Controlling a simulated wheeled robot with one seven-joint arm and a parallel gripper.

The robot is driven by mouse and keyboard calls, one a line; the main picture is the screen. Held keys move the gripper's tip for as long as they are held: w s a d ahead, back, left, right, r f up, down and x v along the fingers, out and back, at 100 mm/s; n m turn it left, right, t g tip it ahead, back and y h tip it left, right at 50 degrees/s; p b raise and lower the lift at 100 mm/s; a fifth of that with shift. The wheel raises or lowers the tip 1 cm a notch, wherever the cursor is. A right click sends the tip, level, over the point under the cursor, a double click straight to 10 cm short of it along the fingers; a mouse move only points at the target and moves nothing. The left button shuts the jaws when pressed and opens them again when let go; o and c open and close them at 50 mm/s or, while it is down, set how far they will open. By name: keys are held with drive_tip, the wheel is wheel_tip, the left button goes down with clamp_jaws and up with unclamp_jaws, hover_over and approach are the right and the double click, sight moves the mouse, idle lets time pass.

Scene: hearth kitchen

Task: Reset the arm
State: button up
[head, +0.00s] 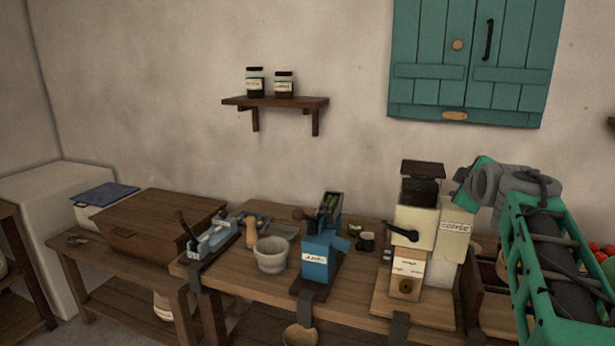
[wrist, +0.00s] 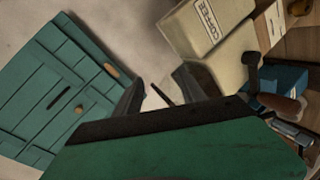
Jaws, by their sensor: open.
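My arm (head: 545,250), green and grey, rises at the right of the head view. It is bent, with its grey and green upper end (head: 490,185) in front of the wall, right of the coffee grinder. I cannot make out the fingertips in the head view. In the wrist view my gripper (wrist: 160,92) shows two dark fingers spread apart, with nothing between them. Past the fingers are the pale wall, a teal shuttered cupboard (wrist: 65,90) at left and a cream box labelled COFFEE (wrist: 208,30) at upper right.
A wooden workbench (head: 255,296) holds a cream coffee grinder (head: 408,272), a blue mill (head: 318,258), a mortar (head: 271,257) and a blue clamp-like tool (head: 212,240). A shelf (head: 275,102) with two jars hangs above. Red items (head: 602,252) lie right of my arm.

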drive_tip(key=s+a+f+m+g+y+p, duration=0.3)
drive_tip(key=s+a+f+m+g, duration=0.2)
drive_tip(key=s+a+f, duration=0.9)
drive_tip(key=s+a+f+m+g, duration=0.1)
drive_tip(key=s+a+f, duration=0.1)
drive_tip(key=s, duration=0.4)
drive_tip(key=s+a+f+m+g+p, duration=0.1)
drive_tip(key=s+a+f+m+g, duration=0.1)
drive_tip(key=s+f, duration=0.3)
drive_tip(key=s+a+f+m+g, duration=0.1)
drive_tip(key=s+a+f+g, duration=0.1)
drive_tip(key=s, duration=0.6)
wheel_tip(320, 180, down, 2)
drive_tip(key=shift+a+f+m, duration=0.25)
drive_tip(key=shift+a+m, duration=0.15)
drive_tip(key=shift+a, duration=0.35)
